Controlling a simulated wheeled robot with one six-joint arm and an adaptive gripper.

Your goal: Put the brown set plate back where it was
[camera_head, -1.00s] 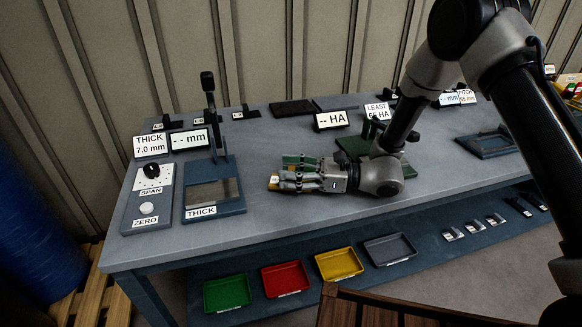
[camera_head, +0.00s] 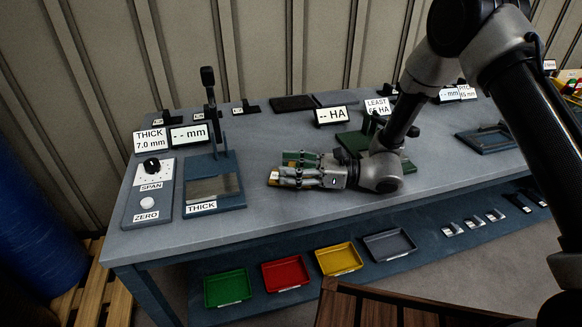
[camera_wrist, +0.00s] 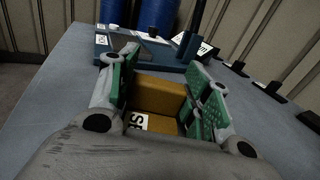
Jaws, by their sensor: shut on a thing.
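The brown set plate (camera_wrist: 162,96) is an orange-brown block with a partly visible white label in the wrist view. My gripper (camera_wrist: 155,82) is shut on it, with green-padded fingers on either side. In the head view my gripper (camera_head: 290,179) lies low over the bench, pointing left, and a small brown end of the plate (camera_head: 273,178) shows at its fingertips. I cannot tell whether the plate touches the bench top. The thickness gauge (camera_head: 229,201) with its THICK label stands left of my gripper, with bare bench between them.
The SPAN and ZERO panel (camera_head: 150,190) stands at the far left. A green stand (camera_head: 352,143) is behind my gripper, near the HA display (camera_head: 331,115). Colored trays, including a yellow tray (camera_head: 340,261), sit on the lower shelf. The bench front left of my gripper is clear.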

